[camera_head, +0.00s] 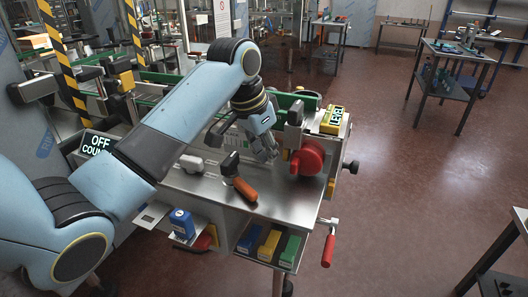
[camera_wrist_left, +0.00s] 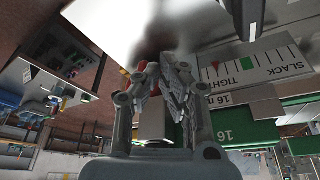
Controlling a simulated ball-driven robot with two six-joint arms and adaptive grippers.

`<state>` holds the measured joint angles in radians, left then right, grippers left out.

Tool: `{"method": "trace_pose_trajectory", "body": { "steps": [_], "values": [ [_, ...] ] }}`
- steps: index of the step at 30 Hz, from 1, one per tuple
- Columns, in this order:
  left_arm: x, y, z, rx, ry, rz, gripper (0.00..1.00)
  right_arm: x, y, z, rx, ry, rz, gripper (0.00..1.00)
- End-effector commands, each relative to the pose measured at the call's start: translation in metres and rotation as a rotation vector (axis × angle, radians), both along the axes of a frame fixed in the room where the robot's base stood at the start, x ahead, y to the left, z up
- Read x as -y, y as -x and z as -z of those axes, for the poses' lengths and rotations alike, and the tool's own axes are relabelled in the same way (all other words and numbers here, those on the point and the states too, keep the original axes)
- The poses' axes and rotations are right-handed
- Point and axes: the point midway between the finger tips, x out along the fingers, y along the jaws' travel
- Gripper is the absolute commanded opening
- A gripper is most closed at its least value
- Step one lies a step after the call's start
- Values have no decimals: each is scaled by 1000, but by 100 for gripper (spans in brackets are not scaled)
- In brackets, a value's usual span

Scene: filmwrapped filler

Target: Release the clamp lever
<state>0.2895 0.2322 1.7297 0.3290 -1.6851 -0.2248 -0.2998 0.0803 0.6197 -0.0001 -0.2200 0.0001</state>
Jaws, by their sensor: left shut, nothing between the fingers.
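An orange-handled lever (camera_head: 241,187) with a black pivot block (camera_head: 230,163) sits on the steel bench top (camera_head: 285,205); it looks like the clamp lever, though I cannot be sure. Its handle points toward the front right. My left gripper (camera_head: 268,153) is above the bench, to the right of and behind this lever, and apart from it. In the left wrist view the fingers (camera_wrist_left: 164,72) are closed together with nothing between them. A large red round knob (camera_head: 308,157) stands just right of the gripper. My right gripper is in neither view.
A red crank handle (camera_head: 328,250) hangs at the bench's right front. A shelf below holds blue, yellow and green boxes (camera_head: 269,242). A yellow LEVEL block (camera_head: 333,118) is behind the knob. A SLACK–TIGHT scale (camera_wrist_left: 258,66) shows in the wrist view. Open floor lies right.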

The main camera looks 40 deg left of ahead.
Motion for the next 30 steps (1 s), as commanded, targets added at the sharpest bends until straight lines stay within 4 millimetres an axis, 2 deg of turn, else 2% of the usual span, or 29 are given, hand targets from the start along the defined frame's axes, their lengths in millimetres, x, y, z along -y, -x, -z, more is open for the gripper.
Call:
{"method": "trace_pose_trajectory", "body": {
  "steps": [10,12,18,30],
  "values": [
    [8,-22,71,-4,1,0,0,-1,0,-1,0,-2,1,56],
    [2,-7,66,-3,-4,0,0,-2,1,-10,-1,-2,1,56],
    [-4,12,66,0,-2,-1,0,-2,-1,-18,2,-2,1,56],
    [-5,17,67,0,-1,0,0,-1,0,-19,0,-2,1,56]
  ]
}}
